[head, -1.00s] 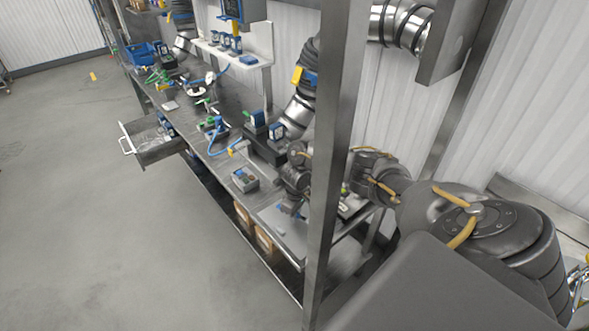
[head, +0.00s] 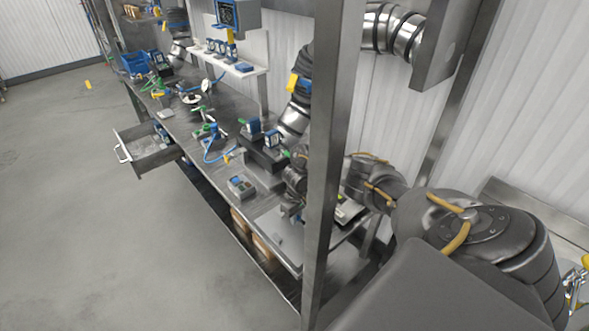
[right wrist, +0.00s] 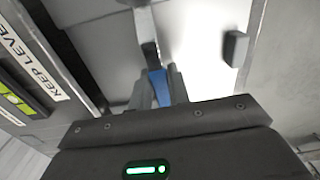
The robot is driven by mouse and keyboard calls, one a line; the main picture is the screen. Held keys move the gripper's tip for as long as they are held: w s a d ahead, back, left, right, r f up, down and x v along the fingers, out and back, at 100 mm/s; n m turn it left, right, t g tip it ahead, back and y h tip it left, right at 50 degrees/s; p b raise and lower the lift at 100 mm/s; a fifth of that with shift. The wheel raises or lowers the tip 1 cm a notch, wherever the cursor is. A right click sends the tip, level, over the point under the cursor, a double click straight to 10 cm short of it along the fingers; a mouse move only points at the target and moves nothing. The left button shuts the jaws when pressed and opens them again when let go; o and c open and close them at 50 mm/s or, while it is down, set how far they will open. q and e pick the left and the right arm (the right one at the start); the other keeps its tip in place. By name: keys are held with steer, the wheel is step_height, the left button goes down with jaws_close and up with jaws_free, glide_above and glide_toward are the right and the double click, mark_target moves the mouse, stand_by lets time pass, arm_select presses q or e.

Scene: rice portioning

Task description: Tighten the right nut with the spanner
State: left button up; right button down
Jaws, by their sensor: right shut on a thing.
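My right gripper (right wrist: 158,80) is shut on a blue piece (right wrist: 157,88), which looks like the spanner's handle. A grey metal bar (right wrist: 144,28) continues beyond the fingertips over a bright plate; I cannot tell how it joins the blue piece. In the head view my right gripper (head: 294,198) is low over the pale plate (head: 270,228) at the near end of the bench, partly hidden by a post. The spanner's head and the right nut cannot be made out. My left gripper is not in view.
A metal post (head: 330,150) stands in front of my right arm. A small grey box (head: 241,187) sits beside the plate. A black block with blue-topped parts (head: 262,150) is behind it. A drawer (head: 145,150) stands open. A "KEEP LEVEL" label (right wrist: 35,70) shows in the wrist view.

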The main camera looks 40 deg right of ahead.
steer(key=shift+s+a+n, duration=0.15)
steer(key=shift+a+n, duration=0.6)
steer(key=shift+n, duration=0.2)
steer(key=shift+s+a+n, duration=0.1)
steer(key=shift+a+n, duration=0.65)
steer(key=shift+n, duration=0.2)
steer(key=shift+r, duration=1.2)
step_height(320, 180, up, 4)
steer(key=shift+f, duration=0.1)
stand_by(0.6)
stand_by(0.4)
